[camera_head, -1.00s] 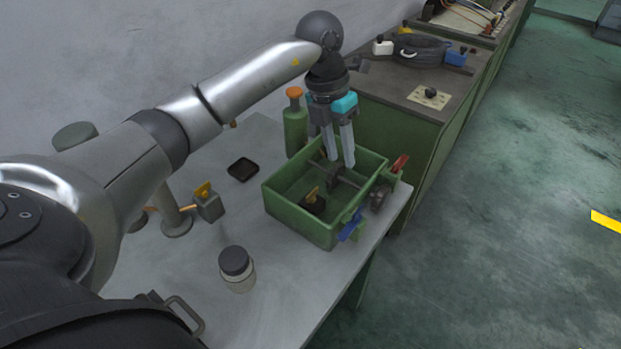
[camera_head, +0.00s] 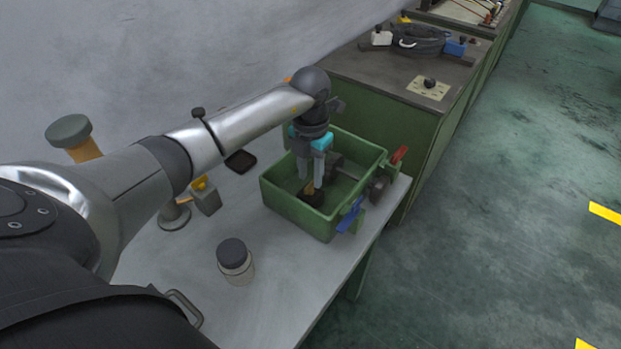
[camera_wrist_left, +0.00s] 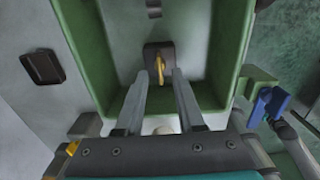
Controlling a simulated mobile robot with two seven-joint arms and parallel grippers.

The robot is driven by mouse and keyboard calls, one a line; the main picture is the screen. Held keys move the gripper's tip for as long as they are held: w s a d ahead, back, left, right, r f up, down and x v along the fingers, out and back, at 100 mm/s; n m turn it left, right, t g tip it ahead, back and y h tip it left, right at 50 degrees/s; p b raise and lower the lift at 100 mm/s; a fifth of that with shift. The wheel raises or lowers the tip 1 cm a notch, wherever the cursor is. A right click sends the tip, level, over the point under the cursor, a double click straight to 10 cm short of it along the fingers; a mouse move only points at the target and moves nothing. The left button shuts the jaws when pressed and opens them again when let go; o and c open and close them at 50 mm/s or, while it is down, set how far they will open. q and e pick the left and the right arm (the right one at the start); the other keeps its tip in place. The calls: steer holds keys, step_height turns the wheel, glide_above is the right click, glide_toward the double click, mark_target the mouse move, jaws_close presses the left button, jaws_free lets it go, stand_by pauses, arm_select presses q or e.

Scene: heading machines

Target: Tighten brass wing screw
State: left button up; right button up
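The brass wing screw (camera_head: 310,188) stands on a small dark block (camera_head: 312,198) inside the green open box (camera_head: 287,213). It shows clearly in the left wrist view (camera_wrist_left: 159,68), upright on the dark block (camera_wrist_left: 152,52). My left gripper (camera_head: 312,182) points down into the box, just over the screw. In the left wrist view the two fingers of the left gripper (camera_wrist_left: 159,76) are apart, one on each side of the screw's wing, with gaps showing. I cannot tell whether the tips are level with the wing. My right gripper is in neither view.
The box's walls stand close around my left gripper. A blue-handled valve (camera_head: 350,216) and a red-handled valve (camera_head: 398,157) sit at its right side. A dark-lidded jar (camera_head: 236,262), a grey block with a yellow tab (camera_head: 206,197) and a black tray (camera_head: 240,162) stand on the table.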

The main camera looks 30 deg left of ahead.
arm_select(q)
steer(key=shift+f, duration=0.95)
jaws_close()
